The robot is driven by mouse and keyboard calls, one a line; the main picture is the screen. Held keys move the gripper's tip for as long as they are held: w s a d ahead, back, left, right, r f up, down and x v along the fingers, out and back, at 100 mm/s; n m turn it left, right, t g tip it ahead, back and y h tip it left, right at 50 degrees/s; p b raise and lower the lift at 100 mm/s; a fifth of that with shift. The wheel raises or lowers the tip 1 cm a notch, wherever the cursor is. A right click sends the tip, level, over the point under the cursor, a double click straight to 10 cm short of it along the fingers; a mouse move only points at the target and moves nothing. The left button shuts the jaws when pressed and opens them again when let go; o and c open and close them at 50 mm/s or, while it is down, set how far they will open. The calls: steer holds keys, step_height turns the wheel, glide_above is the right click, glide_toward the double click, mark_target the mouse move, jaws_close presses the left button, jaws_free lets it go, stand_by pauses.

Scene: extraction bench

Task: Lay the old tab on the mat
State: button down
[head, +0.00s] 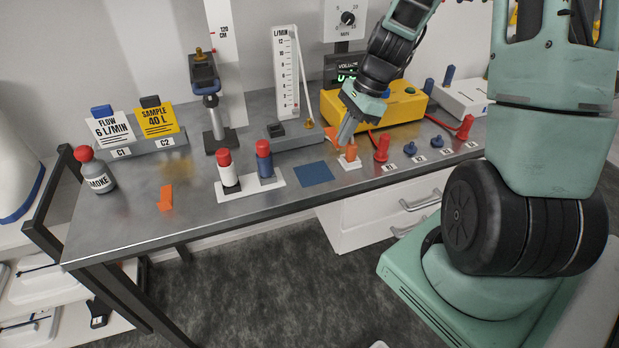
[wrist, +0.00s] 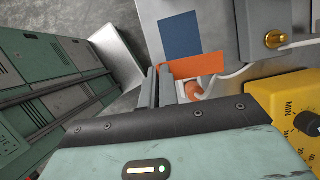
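The old tab is a flat orange strip (head: 330,132). One end is at the fingertips of my gripper (head: 347,132) and the rest sticks out to the left. In the wrist view the tab (wrist: 200,65) reaches right from the nearly touching fingers (wrist: 159,82), which look shut on its end. It appears held above the bench. The blue mat (head: 314,174) lies bare and flat near the bench's front edge, left of and nearer than my gripper. The mat (wrist: 181,35) also shows beyond the tab in the wrist view.
An orange peg (head: 350,153) on a small white plate stands just below my gripper. A flow meter (head: 287,80), a yellow box (head: 400,104) and a red knob (head: 381,150) are close by. Two capped bottles (head: 229,175) stand left of the mat.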

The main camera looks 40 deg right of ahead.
steer(key=a+f, duration=0.1)
steer(key=w+a+f, duration=0.1)
steer(key=a+f, duration=0.1)
steer(key=w+a+f, duration=0.1)
steer(key=f, duration=0.1)
steer(key=shift+a, duration=0.3)
steer(key=shift+f, duration=2.7)
steer(key=shift+f, duration=0.2)
steer(key=c, duration=1.7)
jaws_free()
steer(key=shift+r, duration=0.15)
